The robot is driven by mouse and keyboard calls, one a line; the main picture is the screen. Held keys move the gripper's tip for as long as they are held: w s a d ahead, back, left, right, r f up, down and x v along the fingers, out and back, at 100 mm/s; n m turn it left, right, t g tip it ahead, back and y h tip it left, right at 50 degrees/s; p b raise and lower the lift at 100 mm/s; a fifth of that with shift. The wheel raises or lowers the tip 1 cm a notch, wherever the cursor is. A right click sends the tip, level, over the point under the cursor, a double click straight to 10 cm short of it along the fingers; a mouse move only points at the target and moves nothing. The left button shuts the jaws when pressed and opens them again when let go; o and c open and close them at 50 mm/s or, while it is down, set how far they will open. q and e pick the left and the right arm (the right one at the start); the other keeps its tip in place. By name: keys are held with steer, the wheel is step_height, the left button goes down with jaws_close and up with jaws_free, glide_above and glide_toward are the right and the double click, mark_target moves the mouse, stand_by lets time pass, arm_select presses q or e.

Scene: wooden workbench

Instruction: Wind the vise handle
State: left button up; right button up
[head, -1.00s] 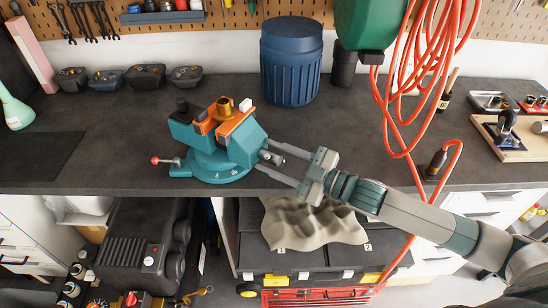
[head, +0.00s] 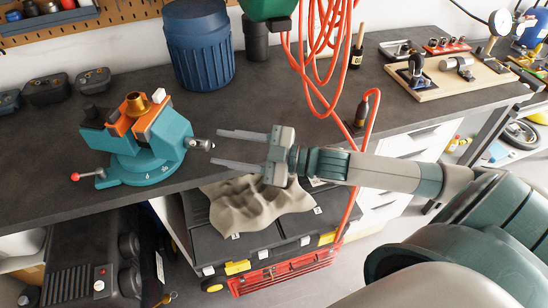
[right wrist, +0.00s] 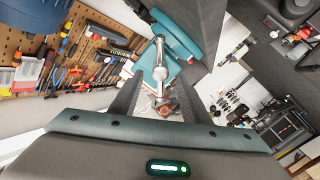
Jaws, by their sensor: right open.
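The teal vise (head: 150,160) stands at the bench's front edge, with orange jaw parts and a brass-coloured piece (head: 137,103) at its top. Its silver screw end and handle (head: 201,144) point right, toward my right gripper (head: 215,147). The right gripper is open and empty, its two fingers spread and their tips just right of the handle's end. In the right wrist view, the silver handle bar (right wrist: 160,55) shows beyond and between the fingers (right wrist: 160,100). I cannot tell whether anything touches. My left gripper is not in view.
A blue ribbed bin (head: 200,50) stands behind the vise. An orange hose (head: 320,50) hangs at the back and drapes over the bench's front edge. A grey crumpled cloth (head: 255,205) lies on black cases below. A wooden board with tools (head: 450,82) is at right.

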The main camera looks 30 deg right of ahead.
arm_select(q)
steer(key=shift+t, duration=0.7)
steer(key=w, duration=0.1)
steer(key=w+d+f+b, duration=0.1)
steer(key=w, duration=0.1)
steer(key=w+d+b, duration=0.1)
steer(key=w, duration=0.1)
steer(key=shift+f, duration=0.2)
arm_select(e)
steer(key=v, duration=1)
steer(key=shift+s+d, duration=0.2)
steer(key=shift+s, duration=0.1)
steer(key=shift+r, duration=0.1)
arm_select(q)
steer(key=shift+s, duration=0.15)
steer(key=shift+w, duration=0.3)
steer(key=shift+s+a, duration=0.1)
